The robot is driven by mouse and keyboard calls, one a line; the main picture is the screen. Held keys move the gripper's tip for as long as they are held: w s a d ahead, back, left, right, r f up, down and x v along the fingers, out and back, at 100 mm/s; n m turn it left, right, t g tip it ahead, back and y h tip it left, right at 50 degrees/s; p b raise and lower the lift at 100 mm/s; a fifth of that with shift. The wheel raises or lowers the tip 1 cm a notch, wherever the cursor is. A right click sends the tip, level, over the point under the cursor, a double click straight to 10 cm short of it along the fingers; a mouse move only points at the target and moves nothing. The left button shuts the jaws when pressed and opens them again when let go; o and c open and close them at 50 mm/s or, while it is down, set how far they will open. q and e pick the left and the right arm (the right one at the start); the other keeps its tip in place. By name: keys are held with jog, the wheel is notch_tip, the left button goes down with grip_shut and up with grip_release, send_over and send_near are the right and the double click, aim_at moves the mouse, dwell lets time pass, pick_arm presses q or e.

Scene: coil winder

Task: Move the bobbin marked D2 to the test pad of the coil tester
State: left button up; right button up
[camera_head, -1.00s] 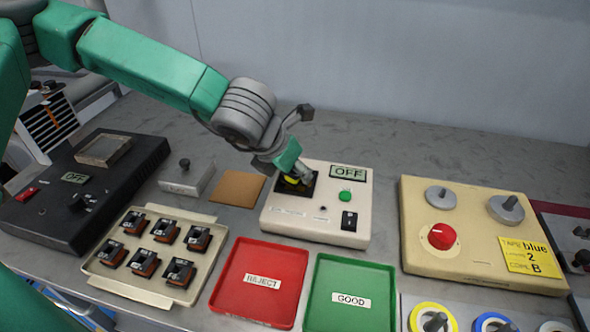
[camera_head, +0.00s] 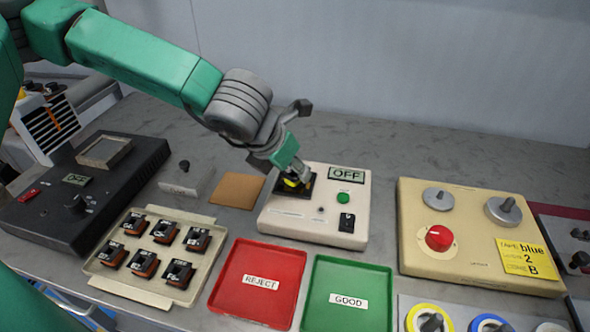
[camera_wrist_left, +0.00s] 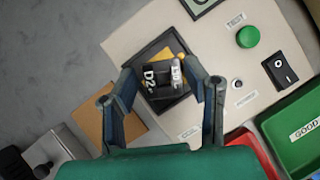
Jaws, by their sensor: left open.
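The bobbin marked D2 (camera_wrist_left: 160,80) is dark with a white D2 label. It sits on the black test pad (camera_wrist_left: 183,100) of the coil tester (camera_head: 317,224), over a patch of yellow. My left gripper (camera_wrist_left: 171,86) is open in the left wrist view, with one finger on each side of the bobbin; I cannot tell whether either finger touches it. In the head view the left gripper (camera_head: 291,179) is low over the pad and mostly hides the bobbin. The tester display (camera_head: 346,174) reads OFF. My right gripper is not in view.
A cream tray (camera_head: 191,288) with several bobbins is at left front. The red REJECT tray (camera_head: 250,309) and green GOOD tray (camera_head: 340,318) look empty. A brown pad (camera_head: 236,191) lies left of the tester. A cream winder (camera_head: 465,254) stands right. The table behind is clear.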

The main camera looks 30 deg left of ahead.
pick_arm(q)
jog(key=p+v, duration=0.2)
jog(key=v, duration=0.7)
jog(key=shift+s+r, duration=0.2)
jog(key=shift+r, duration=0.15)
jog(key=shift+d, duration=0.1)
jog(key=shift+s, duration=0.1)
